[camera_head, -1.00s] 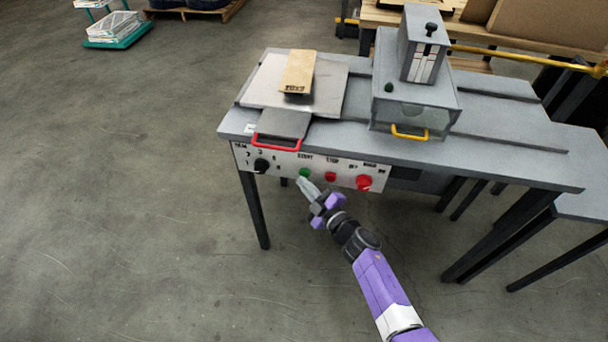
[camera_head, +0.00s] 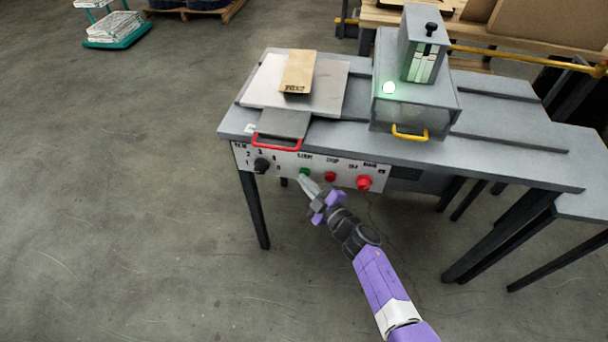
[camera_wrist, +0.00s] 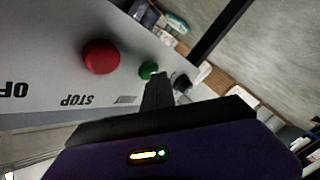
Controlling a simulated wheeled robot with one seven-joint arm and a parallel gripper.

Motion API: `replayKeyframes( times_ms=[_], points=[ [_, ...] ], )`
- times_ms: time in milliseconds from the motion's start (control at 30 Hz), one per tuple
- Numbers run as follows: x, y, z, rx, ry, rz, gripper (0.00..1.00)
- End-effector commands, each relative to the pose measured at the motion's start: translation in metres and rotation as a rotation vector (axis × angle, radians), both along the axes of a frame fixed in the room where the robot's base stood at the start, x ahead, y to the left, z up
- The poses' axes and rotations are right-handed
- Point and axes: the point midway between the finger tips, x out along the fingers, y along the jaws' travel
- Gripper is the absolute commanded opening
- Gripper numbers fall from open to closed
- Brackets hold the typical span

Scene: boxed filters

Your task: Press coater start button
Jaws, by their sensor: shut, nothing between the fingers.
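The coater is a grey table machine with a white control panel (camera_head: 215,150) on its front edge. The green start button (camera_head: 305,171) sits on the panel, left of the red stop button (camera_head: 330,176). My gripper (camera_head: 304,181) is shut and empty, its fingertips right at the green button. In the wrist view the fingertips (camera_wrist: 157,78) overlap the edge of the green button (camera_wrist: 148,70); I cannot tell whether they touch it. The red stop button (camera_wrist: 101,57) is beside it. A lamp (camera_head: 389,88) on the grey housing glows white-green.
A black knob (camera_head: 262,165) and a larger red button (camera_head: 364,183) are also on the panel. A red handle (camera_head: 277,143) juts out just above it. A cardboard box (camera_head: 298,72) lies on the metal plate (camera_head: 262,88). The floor in front is clear.

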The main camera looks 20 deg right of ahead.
Motion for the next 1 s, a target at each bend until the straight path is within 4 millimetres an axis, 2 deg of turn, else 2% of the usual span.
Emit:
replayKeyframes(
  times_ms=[367,700,1000],
  points=[
    [0.000,0.000,0.000,0.000,0.000,-0.001,0.00],
    [-0.013,0.008,0.001,-0.001,0.000,0.000,0.00],
    [-0.015,0.010,0.000,-0.001,-0.001,-0.001,0.00]
  ],
)
